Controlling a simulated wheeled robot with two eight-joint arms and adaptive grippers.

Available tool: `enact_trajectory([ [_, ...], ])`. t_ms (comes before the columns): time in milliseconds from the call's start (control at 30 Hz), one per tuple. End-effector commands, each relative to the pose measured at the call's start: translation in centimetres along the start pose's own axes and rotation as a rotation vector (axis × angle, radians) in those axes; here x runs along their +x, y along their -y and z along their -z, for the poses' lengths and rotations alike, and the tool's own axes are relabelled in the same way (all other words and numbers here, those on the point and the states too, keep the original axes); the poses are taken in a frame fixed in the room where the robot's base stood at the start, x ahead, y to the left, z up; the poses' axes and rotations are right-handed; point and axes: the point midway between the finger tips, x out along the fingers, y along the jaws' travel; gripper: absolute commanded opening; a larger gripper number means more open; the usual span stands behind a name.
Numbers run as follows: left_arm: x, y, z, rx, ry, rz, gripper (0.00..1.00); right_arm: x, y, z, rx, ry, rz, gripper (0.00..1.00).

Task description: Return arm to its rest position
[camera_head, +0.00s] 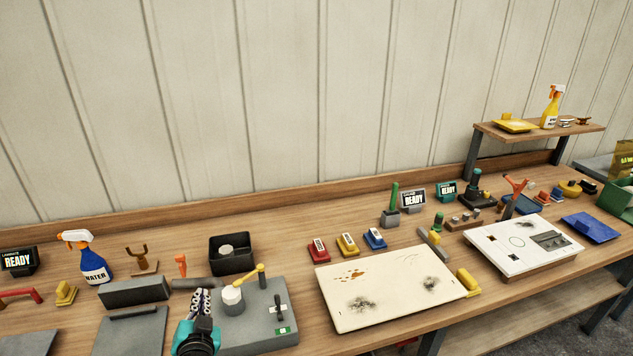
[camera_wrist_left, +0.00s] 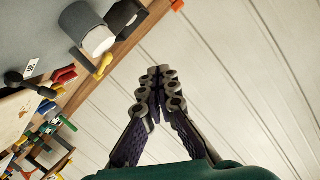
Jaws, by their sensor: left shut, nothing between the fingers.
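I cannot tell the exact gap between the gripper and the plate. My right gripper is not in view.
A spray bottle (camera_head: 91,260), a black bin (camera_head: 232,253) and a grey block (camera_head: 134,291) stand nearby. A stained cream panel (camera_head: 385,270) lies right of the plate. The wooden bench (camera_head: 300,235) is crowded; the wall behind is bare.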

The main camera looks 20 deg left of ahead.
Motion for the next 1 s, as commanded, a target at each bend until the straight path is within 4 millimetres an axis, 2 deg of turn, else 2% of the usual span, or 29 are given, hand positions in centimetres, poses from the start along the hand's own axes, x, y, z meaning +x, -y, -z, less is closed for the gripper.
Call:
enact_trajectory([
  [67,0.0,-0.5,0.0,-0.008,0.008,-0.014,0.00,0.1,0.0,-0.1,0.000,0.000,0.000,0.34],
  [133,-0.1,-1.8,0.0,-0.032,0.035,-0.052,0.00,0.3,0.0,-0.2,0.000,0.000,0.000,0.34],
  [267,-1.3,-6.7,-0.1,-0.106,0.143,-0.197,0.00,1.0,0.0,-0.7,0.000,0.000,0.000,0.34],
  [400,-5.5,-12.9,-0.3,-0.174,0.311,-0.394,0.00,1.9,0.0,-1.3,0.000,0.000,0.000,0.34],
  [533,-10.4,-16.6,-0.7,-0.197,0.453,-0.542,0.00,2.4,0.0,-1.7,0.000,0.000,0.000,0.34],
  [600,-12.6,-17.8,-0.8,-0.199,0.509,-0.596,0.00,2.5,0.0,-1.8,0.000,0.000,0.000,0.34],
  [700,-14.6,-18.5,-1.0,-0.198,0.557,-0.639,0.00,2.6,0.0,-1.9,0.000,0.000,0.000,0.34],
  [800,-15.2,-18.7,-1.0,-0.198,0.574,-0.652,0.00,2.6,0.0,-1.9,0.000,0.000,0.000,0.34],
  [1000,-15.2,-18.6,-1.0,-0.198,0.575,-0.652,0.00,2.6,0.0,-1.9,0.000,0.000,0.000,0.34],
])
